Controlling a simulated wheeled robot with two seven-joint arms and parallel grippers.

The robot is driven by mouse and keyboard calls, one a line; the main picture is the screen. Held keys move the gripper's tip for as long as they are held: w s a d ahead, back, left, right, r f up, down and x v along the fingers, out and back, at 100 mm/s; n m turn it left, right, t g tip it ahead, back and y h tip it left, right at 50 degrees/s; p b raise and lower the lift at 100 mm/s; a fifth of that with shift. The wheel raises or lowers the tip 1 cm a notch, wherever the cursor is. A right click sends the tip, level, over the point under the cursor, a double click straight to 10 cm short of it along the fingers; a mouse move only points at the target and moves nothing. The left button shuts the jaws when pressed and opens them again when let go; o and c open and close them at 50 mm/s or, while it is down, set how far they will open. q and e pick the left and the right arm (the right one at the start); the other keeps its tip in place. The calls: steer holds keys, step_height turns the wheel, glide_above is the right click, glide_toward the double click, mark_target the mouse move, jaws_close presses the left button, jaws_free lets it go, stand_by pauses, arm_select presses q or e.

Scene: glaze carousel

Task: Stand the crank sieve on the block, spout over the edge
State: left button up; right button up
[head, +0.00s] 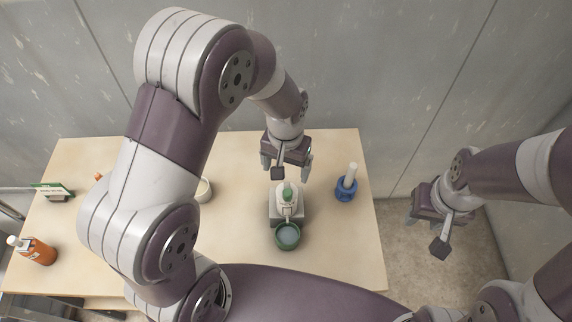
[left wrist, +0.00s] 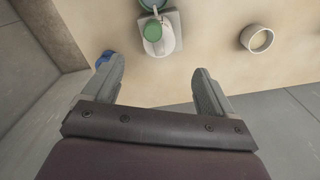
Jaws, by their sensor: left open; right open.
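The white crank sieve (head: 286,195) with a green top is upright on the grey block (head: 301,215); its lower end points toward a dark green bowl (head: 288,237) at the near side. In the left wrist view the sieve (left wrist: 158,42) and block (left wrist: 177,22) show near the top, the bowl cut off by the frame edge. I cannot tell exactly how far the spout reaches past the block's edge. My left gripper (head: 286,166) is open and empty, just behind the sieve, apart from it in the left wrist view. My right gripper (head: 428,234) is open and empty, right of the table.
A blue holder (head: 346,191) with a white rod stands right of the sieve. A white cup (head: 204,190) stands to the left, partly behind my arm. An orange bottle (head: 40,253) and a green sign (head: 50,187) are at the far left. The table (head: 345,245) is clear at front right.

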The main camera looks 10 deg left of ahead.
arm_select(q)
steer(key=s+a+r+n+t, duration=0.1)
steer(key=s+a+r, duration=0.4)
steer(key=s+a, duration=0.2)
steer(key=shift+s+a+r, duration=0.15)
steer(key=shift+s, duration=0.5)
arm_select(e)
steer(key=shift+w+f, duration=0.15)
steer(key=shift+f, duration=0.1)
arm_select(q)
steer(key=shift+s, duration=0.15)
